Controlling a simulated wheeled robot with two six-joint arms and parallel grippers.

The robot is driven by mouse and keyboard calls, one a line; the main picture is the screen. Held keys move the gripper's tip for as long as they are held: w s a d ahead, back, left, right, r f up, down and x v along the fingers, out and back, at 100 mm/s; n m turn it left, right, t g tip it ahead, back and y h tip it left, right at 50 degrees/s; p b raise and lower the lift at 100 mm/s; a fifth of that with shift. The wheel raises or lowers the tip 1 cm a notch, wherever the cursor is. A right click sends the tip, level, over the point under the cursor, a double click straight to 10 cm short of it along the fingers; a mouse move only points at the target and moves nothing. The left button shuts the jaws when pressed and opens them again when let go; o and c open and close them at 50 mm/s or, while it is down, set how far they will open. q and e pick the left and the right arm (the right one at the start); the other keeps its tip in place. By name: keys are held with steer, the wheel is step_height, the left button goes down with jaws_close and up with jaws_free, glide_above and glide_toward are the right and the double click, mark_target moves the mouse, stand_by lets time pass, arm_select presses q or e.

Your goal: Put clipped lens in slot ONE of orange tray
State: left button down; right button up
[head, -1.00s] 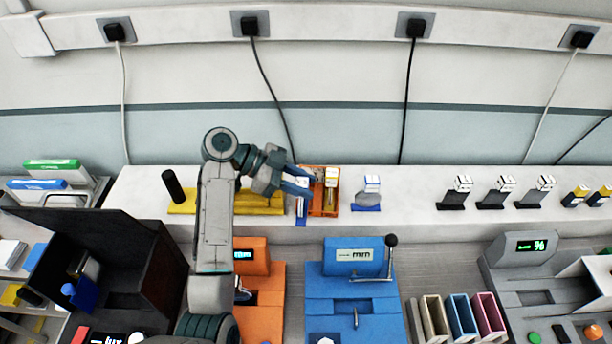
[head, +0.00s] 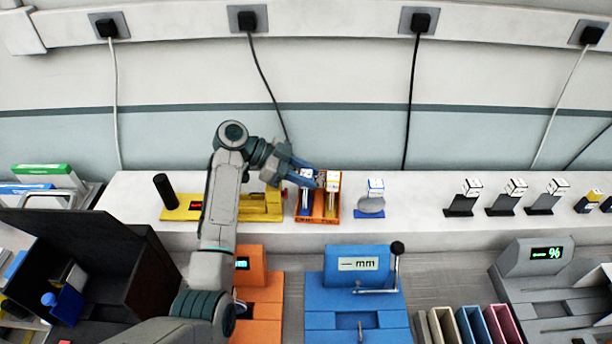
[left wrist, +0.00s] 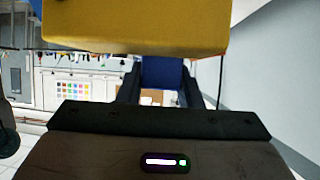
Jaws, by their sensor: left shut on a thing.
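The orange tray (head: 318,219) lies on the white ledge at mid-view. A yellow-brown piece with a white label (head: 333,185) stands in its right part. My left gripper (head: 308,180) is shut on a blue clip piece (head: 305,207) with a white label, at the tray's left part. Whether the piece rests on the tray floor or hangs just above it, I cannot tell. The lens itself is hard to make out. In the left wrist view the blue piece (left wrist: 163,72) is between the fingers. My right gripper is not in view.
A yellow stand (head: 183,213) with a black cylinder (head: 163,190) is left of the tray. A silver disc on a blue base (head: 371,206) stands close on the right. Several dark labelled holders are further right. Orange and blue (head: 355,285) devices stand in front, below the ledge.

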arm_select(q)
steer(key=c, duration=1.5)
jaws_free()
steer(key=shift+s+f, duration=0.1)
steer(key=shift+f, duration=0.05)
steer(key=o, duration=0.4)
steer(key=shift+o, duration=0.4)
steer(key=shift+a+r, duration=0.2)
steer(key=shift+r, duration=0.2)
steer(key=p+v, duration=0.1)
steer(key=v, duration=0.6)
steer(key=shift+f+p, duration=0.15)
steer(key=shift+p, duration=0.25)
